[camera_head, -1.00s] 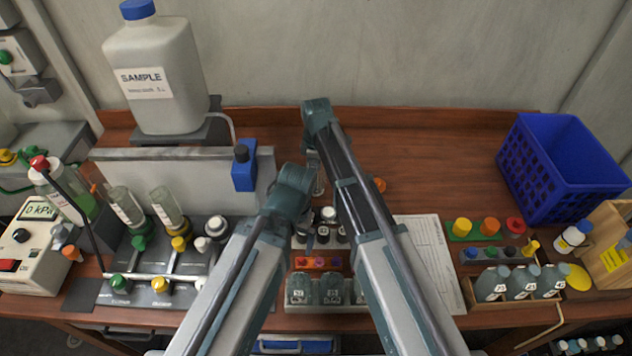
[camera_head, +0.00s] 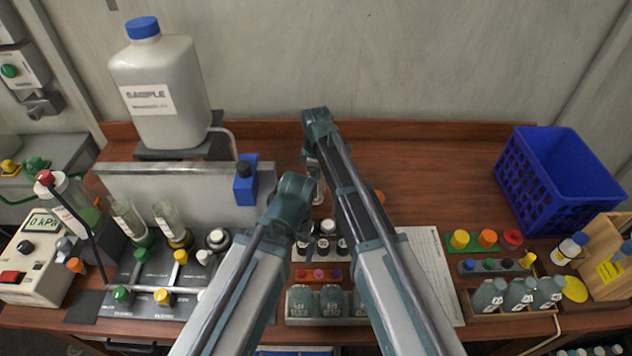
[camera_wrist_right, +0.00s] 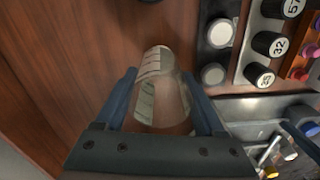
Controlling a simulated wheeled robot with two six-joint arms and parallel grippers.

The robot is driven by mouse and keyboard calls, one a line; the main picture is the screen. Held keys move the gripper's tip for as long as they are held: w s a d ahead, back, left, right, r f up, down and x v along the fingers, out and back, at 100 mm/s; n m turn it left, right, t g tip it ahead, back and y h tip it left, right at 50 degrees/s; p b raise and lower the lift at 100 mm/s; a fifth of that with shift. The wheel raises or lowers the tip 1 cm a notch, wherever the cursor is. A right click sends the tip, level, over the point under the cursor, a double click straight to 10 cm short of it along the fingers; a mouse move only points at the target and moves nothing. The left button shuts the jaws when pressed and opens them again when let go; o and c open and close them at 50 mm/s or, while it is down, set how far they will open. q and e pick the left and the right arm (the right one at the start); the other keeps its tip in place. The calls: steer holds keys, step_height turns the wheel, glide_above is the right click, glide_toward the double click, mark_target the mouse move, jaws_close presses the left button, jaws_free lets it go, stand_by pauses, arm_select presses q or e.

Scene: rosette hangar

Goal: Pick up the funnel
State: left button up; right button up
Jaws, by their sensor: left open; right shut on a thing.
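A clear, tapered funnel (camera_wrist_right: 168,100) with white label markings sits between the fingers of my right gripper (camera_wrist_right: 165,82) in the right wrist view. The fingers are shut on its sides, above the brown bench top. In the head view the right gripper is mostly hidden between the two arms, and the held funnel is hard to make out. My left gripper (camera_head: 303,232) is near the vials at the bench's middle, partly hidden by its own wrist; it is open and apart from the funnel. Two similar clear cups (camera_head: 127,216) stand on the valve manifold at left.
A large SAMPLE jug (camera_head: 160,90) stands behind the manifold (camera_head: 150,275). Black-capped vials (camera_head: 323,246) and grey bottles (camera_head: 330,300) are below the grippers. A blue crate (camera_head: 555,180) and small bottles (camera_head: 520,292) are at right. The back middle-right bench is clear.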

step_height(320, 180, up, 8)
steer(key=p, duration=0.7)
steer(key=shift+f, duration=0.15)
